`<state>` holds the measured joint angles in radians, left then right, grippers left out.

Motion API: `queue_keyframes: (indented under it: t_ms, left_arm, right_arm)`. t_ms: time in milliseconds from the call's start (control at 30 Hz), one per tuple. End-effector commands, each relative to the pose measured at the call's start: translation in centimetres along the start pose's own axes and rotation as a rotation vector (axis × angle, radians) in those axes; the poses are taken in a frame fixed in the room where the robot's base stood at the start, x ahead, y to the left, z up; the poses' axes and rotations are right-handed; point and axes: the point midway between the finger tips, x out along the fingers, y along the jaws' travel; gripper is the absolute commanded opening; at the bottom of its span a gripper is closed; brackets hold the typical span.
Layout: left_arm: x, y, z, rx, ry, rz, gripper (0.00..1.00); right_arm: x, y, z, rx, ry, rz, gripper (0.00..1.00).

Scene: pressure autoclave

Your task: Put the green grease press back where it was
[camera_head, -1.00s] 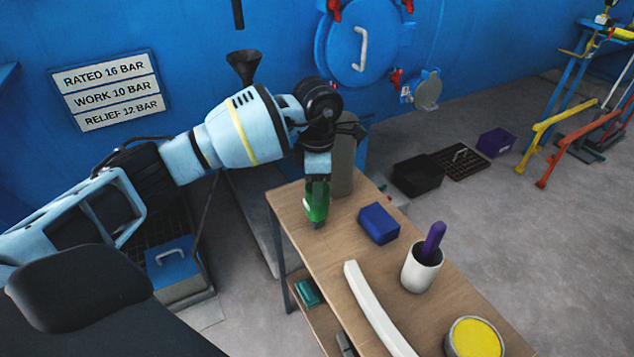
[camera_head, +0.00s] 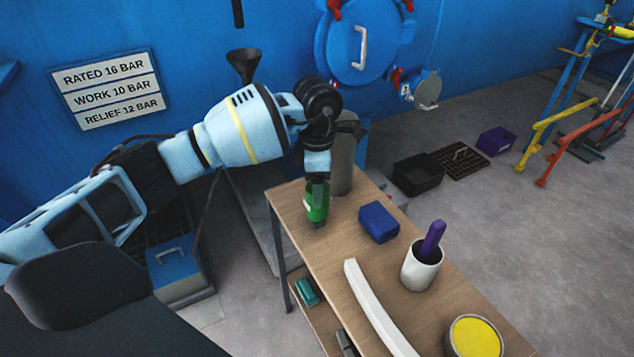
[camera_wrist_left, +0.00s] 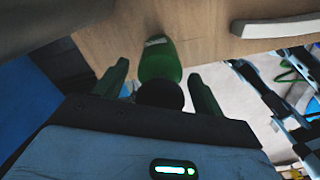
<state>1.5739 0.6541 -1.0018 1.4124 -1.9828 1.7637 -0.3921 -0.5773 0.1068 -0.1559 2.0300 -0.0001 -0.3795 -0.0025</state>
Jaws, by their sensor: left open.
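The green grease press (camera_head: 316,203) stands upright on the wooden table near its far left corner. It also shows in the left wrist view (camera_wrist_left: 160,62), with a dark round end toward the camera. My left gripper (camera_head: 317,186) is just above the press and pointing down. In the left wrist view its two fingers (camera_wrist_left: 158,85) are spread, one on each side of the press, with gaps visible. The right gripper does not show.
On the table (camera_head: 400,270) are a blue box (camera_head: 379,222), a white cup (camera_head: 421,267) with a purple object, a white curved bar (camera_head: 378,310) and a yellow-topped tin (camera_head: 475,337). A grey cylinder (camera_head: 342,165) stands behind the gripper.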

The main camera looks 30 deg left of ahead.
Motion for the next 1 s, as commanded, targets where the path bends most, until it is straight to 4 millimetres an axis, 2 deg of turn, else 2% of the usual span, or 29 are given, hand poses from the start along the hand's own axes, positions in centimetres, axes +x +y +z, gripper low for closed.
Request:
queue_keyframes:
  t_ms: [533, 700, 1000]
  left_arm:
    - [-9.9, 0.1, 0.1, 0.000, -0.004, 0.003, 0.70]
    - [-11.4, 0.0, 0.1, 0.001, -0.003, 0.001, 0.70]
    - [-11.9, 0.0, 0.0, 0.000, -0.001, 0.000, 0.70]
  right_arm:
    - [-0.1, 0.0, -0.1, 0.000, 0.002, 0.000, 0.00]
    - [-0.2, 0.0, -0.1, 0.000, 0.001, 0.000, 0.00]
    - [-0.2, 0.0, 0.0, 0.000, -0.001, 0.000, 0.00]
